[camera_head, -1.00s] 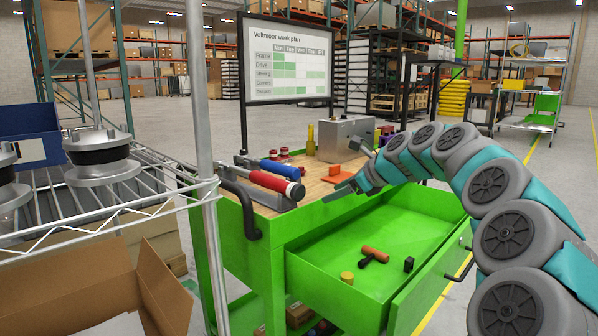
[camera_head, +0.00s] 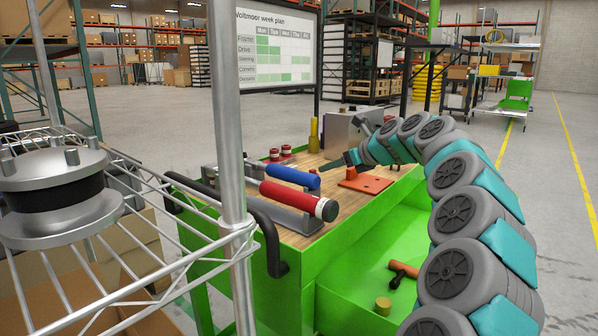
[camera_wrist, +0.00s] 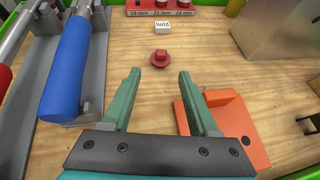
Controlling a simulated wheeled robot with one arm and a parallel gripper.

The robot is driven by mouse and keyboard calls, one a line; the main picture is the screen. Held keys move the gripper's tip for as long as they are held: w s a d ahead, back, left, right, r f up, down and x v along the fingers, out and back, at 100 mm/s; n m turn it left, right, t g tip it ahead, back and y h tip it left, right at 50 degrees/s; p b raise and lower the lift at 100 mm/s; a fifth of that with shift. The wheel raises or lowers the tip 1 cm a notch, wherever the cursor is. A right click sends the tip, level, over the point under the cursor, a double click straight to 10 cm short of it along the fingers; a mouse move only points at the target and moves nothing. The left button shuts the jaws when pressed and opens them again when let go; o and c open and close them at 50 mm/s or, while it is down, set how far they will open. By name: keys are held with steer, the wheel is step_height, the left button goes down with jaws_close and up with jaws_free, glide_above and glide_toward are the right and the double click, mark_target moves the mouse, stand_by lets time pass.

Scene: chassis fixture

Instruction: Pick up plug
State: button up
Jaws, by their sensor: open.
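A small red plug-like piece (camera_wrist: 161,58) with a round flange lies on the wooden top of the green cart, in the wrist view. My gripper (camera_wrist: 159,75) is open and empty. Its two green fingers point toward the red piece, which lies just beyond the fingertips and roughly midway between them; no contact shows. In the head view my gripper (camera_head: 345,160) reaches over the cart top (camera_head: 335,206) from the right. I cannot make out the red piece for certain there.
An orange bracket (camera_wrist: 230,125) lies close to the right finger. A blue-handled tool (camera_wrist: 66,62) is at left. A white labelled block (camera_wrist: 170,28) and red socket holder (camera_wrist: 162,9) lie beyond the plug. A metal box (camera_wrist: 280,32) is at right. A wire shelf (camera_head: 190,252) stands near left.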

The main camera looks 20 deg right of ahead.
mark_target(315, 170)
steer(key=shift+r+x, duration=0.1)
steer(key=shift+x, duration=1.95)
steer(key=shift+r+x, duration=0.15)
steer(key=shift+x, duration=1.95)
steer(key=shift+w, duration=0.1)
jaws_close()
